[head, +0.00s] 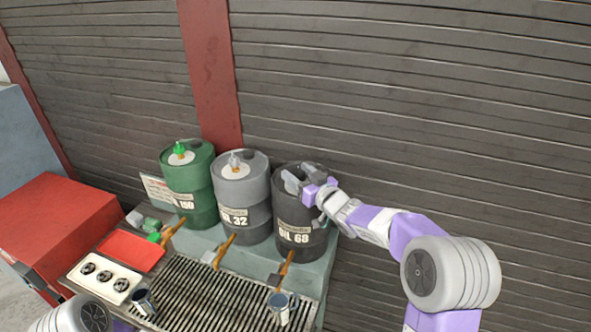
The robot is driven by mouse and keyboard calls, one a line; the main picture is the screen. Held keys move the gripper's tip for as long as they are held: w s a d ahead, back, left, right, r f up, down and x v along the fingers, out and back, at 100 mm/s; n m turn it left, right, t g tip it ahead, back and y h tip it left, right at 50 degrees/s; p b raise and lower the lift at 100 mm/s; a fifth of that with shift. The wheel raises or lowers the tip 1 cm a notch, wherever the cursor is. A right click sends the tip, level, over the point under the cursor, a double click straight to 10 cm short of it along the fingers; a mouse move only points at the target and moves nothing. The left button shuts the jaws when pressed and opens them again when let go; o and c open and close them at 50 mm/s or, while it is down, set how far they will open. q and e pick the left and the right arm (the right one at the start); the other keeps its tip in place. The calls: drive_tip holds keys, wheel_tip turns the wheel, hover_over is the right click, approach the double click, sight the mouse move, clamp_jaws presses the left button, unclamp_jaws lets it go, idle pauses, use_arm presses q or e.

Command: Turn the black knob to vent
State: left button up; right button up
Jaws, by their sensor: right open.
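The black drum (297,213), labelled OIL 68, stands at the right end of a row of three drums. My right gripper (301,176) is over its top, reaching in from the right with its jaws open. Whether the fingers touch the knob I cannot tell. The grey drum (240,193) beside it has a grey knob (234,160) on top, and the green drum (193,186) a green knob (179,148). My left gripper is out of view; only part of that arm shows at bottom left.
Orange-handled taps (285,265) stick out below the drums over a slatted grate (205,293). A metal cup (281,306) stands at the grate's right. A red tray (131,250), a white panel with three dark round parts (104,278) and a red cabinet (60,228) are at left. A shutter wall is behind.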

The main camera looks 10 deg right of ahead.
drive_tip(key=shift+w+a, duration=0.25)
drive_tip(key=shift+w, duration=0.45)
